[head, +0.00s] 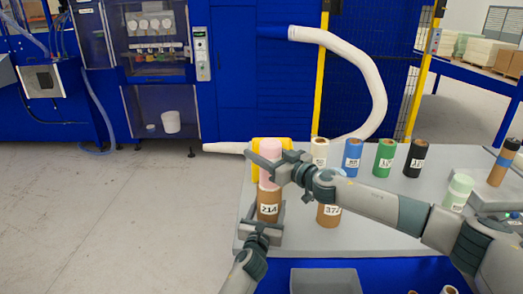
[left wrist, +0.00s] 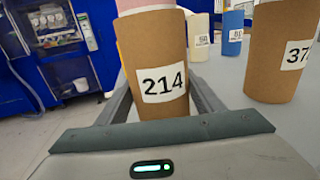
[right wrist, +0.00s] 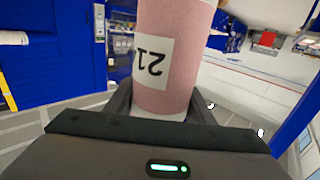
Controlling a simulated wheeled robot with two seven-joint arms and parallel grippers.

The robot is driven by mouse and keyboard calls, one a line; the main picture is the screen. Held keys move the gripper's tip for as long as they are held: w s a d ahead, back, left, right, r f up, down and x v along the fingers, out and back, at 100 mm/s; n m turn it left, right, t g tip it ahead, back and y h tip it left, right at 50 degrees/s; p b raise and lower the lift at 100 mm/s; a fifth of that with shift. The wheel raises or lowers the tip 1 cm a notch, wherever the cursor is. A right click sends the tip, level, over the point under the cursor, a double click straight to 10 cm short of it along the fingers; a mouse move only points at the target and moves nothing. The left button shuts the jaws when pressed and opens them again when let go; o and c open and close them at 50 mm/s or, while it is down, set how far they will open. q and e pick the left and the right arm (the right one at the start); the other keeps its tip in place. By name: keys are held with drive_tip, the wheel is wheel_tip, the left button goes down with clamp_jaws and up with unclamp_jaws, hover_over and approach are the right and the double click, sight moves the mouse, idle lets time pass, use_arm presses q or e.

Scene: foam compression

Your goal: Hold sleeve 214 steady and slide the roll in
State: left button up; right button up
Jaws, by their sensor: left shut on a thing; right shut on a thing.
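The brown sleeve 214 (head: 269,207) stands upright near the left edge of the grey table. My left gripper (head: 265,228) is shut on it low down, and its label faces the left wrist camera (left wrist: 163,85). The pink roll (head: 271,147) is upright directly above the sleeve, in line with it. My right gripper (head: 270,168) is shut on the roll; the right wrist view shows the roll's label upside down (right wrist: 165,55). The roll's lower end meets the sleeve's top rim; I cannot tell how far inside it is.
Sleeve 372 (head: 328,214) stands close to the right of sleeve 214. White (head: 319,151), blue (head: 352,160), green (head: 384,160) and black (head: 415,160) rolls stand behind my right arm. A pale green roll (head: 458,188) stands at right. A grey bin (head: 325,281) is in front.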

sight(261, 173)
drive_tip(key=shift+f, duration=0.2)
drive_tip(key=shift+f, duration=0.3)
drive_tip(key=shift+f, duration=1.25)
drive_tip(key=shift+f, duration=0.3)
drive_tip(key=shift+f, duration=0.6)
drive_tip(key=shift+f, duration=0.35)
drive_tip(key=shift+f, duration=0.25)
idle(0.4)
drive_tip(key=shift+f, duration=0.35)
drive_tip(key=shift+f, duration=0.25)
